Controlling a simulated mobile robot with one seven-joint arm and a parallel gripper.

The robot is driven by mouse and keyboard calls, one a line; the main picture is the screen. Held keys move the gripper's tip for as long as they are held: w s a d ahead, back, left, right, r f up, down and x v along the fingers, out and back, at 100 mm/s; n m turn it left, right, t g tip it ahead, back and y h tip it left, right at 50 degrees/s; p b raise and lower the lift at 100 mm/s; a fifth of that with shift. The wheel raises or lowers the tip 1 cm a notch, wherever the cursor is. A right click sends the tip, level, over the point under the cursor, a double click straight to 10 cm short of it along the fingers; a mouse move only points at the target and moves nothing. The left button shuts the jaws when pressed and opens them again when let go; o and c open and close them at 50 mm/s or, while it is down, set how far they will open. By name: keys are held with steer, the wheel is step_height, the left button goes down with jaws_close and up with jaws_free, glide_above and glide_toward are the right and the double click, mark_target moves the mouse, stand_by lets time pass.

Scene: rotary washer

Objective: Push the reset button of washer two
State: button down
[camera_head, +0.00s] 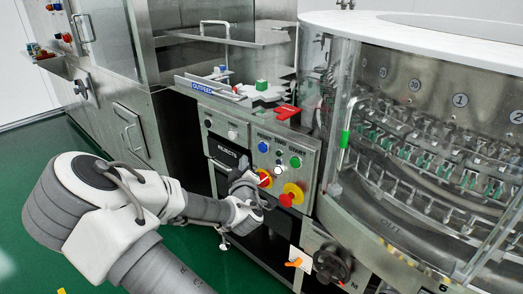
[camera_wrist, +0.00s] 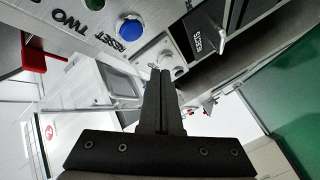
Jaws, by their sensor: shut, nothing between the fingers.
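The control panel (camera_head: 308,158) of the washer carries a round blue button (camera_head: 263,147). In the wrist view the blue button (camera_wrist: 128,27) sits beside the words RESET and TWO, in the upper left of the fingertips. My gripper (camera_head: 244,165) is in front of the panel, to the lower left of the blue button. In the wrist view the fingers of my gripper (camera_wrist: 159,75) are shut and empty, with the tips apart from the blue button in the picture. The exact gap to the panel cannot be told.
A green button (camera_head: 295,162) and red-and-yellow stop knobs (camera_head: 291,195) share the panel. A red piece (camera_head: 287,112) lies above it. A module with a handle (camera_head: 225,151) is to the left. The glazed rotary washer (camera_head: 420,120) stands right. Green floor (camera_head: 205,262) is open below.

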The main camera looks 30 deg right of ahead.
mark_target(258, 148)
steer(key=shift+w+d+b, duration=0.1)
steer(key=shift+w+d, duration=0.2)
steer(key=shift+d, duration=0.5)
steer(key=shift+w+d+b, duration=0.1)
steer(key=shift+w+d, duration=0.2)
steer(key=shift+d, duration=0.45)
steer(key=shift+w+d+b, duration=0.1)
steer(key=shift+w+d, duration=0.2)
steer(key=shift+d, duration=0.5)
steer(key=shift+d, duration=0.1)
steer(key=shift+w+d, duration=0.1)
steer(key=shift+d, duration=0.2)
steer(key=shift+w+d, duration=0.15)
steer(key=shift+d, duration=0.25)
stand_by(0.9)
steer(key=shift+a, duration=0.1)
steer(key=shift+s+a, duration=0.3)
steer(key=shift+a, duration=0.35)
steer(key=shift+s+a, duration=0.3)
steer(key=shift+a, duration=0.5)
steer(key=shift+s+a, duration=0.25)
steer(key=shift+a, duration=0.55)
steer(key=shift+s+a, duration=0.3)
steer(key=shift+a, duration=0.5)
steer(key=shift+d+f, duration=0.1)
